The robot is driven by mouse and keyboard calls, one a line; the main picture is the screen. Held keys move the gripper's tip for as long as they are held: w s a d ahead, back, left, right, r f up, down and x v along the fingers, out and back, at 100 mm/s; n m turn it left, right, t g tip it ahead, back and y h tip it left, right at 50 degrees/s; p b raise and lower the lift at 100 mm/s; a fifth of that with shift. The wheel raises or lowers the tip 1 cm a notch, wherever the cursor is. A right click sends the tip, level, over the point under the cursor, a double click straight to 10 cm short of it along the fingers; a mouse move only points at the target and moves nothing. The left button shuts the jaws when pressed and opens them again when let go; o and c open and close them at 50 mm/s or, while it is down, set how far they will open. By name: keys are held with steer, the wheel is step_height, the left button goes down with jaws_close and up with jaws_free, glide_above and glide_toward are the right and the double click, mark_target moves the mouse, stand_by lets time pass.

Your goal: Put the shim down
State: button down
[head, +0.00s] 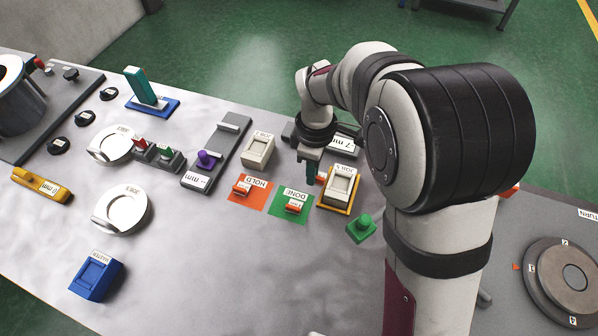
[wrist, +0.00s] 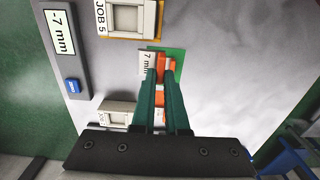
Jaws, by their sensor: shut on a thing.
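The green fingers (wrist: 163,98) hide part of the shim. Another orange piece (head: 294,208) lies on the DONE mat. A further orange piece (head: 241,187) lies on the orange HOLD mat (head: 250,196). Whether the held shim touches anything below cannot be told.
A long grey gauge with a purple knob (head: 207,159) is farther left. A green knobbed piece (head: 361,227) stands near the DONE mat. The front middle of the bench is clear.

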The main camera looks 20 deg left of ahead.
steer(key=w+d+r, duration=0.2)
steer(key=d, duration=0.6)
steer(key=w+d+r, duration=0.1)
steer(key=d+r, duration=0.1)
steer(key=d, duration=0.6)
steer(key=a+f, duration=0.2)
steer(key=a, duration=0.1)
steer(key=w+a+f, duration=0.1)
steer(key=a+f, duration=0.1)
steer(key=a, duration=0.2)
steer(key=a+f, duration=0.3)
steer(key=a, duration=0.1)
steer(key=shift+w+a+f, duration=0.1)
steer(key=shift+w, duration=0.3)
steer(key=shift+a+f, duration=0.1)
steer(key=shift+f, duration=1.9)
steer(key=shift+f, duration=0.15)
steer(key=c, duration=0.9)
jaws_free()
